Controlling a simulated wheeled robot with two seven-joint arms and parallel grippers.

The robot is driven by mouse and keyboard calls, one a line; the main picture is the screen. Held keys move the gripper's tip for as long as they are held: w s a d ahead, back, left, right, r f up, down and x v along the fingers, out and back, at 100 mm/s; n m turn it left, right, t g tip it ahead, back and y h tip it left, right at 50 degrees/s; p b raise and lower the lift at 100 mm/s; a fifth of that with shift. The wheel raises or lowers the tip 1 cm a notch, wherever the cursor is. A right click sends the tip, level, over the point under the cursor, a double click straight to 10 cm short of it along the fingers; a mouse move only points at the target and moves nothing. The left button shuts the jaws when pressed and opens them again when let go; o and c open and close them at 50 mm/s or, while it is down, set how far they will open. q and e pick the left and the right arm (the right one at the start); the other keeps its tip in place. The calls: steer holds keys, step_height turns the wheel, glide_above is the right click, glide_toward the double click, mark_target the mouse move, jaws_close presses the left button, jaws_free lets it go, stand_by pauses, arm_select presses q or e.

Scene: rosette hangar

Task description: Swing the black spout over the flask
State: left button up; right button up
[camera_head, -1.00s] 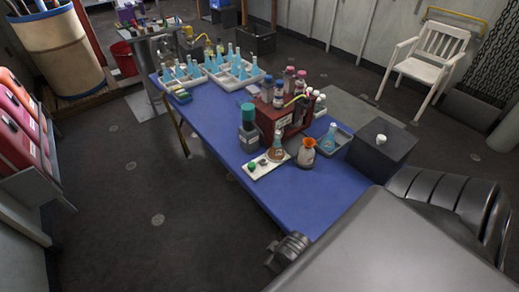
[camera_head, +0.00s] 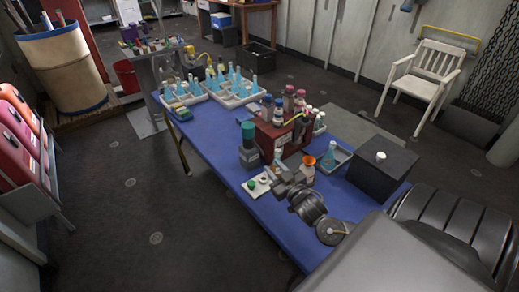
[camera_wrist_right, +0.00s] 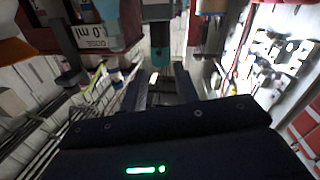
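The bottle dispenser (camera_head: 250,153), with a green cap and dark body, stands on the blue table. I cannot pick out its black spout clearly in the head view. In the right wrist view a dark upright part (camera_wrist_right: 160,40) hangs just past the fingers; I cannot tell whether it is the spout. The flask (camera_head: 278,154) stands on a small white tray (camera_head: 252,189), mostly hidden behind my right gripper. My right gripper (camera_head: 278,175) is over the tray; its fingers (camera_wrist_right: 162,88) stand apart in the wrist view, with no clear hold. My left gripper is not in view.
A red rack (camera_head: 270,138) with bottles stands behind the flask. An orange-topped bottle (camera_head: 308,170) is right of the gripper. A dark box (camera_head: 382,172) and a tray with a blue flask (camera_head: 331,152) stand farther right. The table's left front is clear.

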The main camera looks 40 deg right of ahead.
mark_target(260, 149)
steer(key=w, duration=0.3)
steer(key=w+d+p, duration=0.1)
steer(key=w, duration=0.3)
steer(key=w+d, duration=0.1)
steer(key=w, duration=0.2)
steer(key=shift+w+r, duration=0.25)
steer(key=shift+w, duration=0.15)
jaws_close()
steer(key=shift+d, duration=0.15)
